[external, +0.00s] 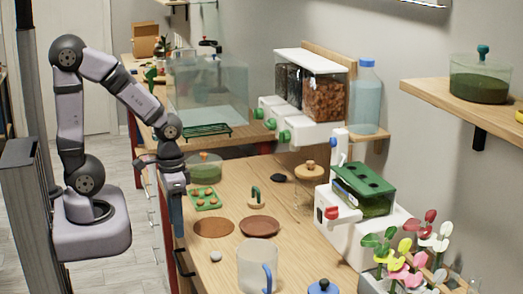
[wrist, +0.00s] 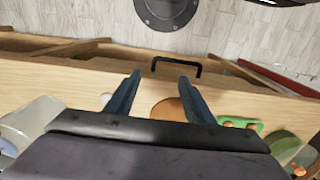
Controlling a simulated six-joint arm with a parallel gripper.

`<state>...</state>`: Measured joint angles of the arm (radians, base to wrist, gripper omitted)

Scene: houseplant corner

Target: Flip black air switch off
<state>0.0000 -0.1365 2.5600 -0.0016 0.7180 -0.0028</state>
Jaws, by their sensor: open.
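My gripper (external: 177,222) points down at the left edge of the wooden counter. In the wrist view its two blue fingers (wrist: 160,78) are apart with nothing between them, above the counter edge and a black drawer handle (wrist: 177,66). I cannot make out a clearly marked black air switch. A small black object (external: 279,178) lies on the counter near the wall, to the right of my gripper and well apart from it; it is too small to tell if it is the switch or how it is set. It is not visible in the wrist view.
A brown disc (external: 214,227), a reddish saucer (external: 260,226), a green tray (external: 206,199) and a clear jug (external: 257,266) stand on the counter. A white unit with a red knob (external: 333,212) and dispensers with green knobs (external: 284,136) line the wall. A glass tank (external: 208,90) stands behind.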

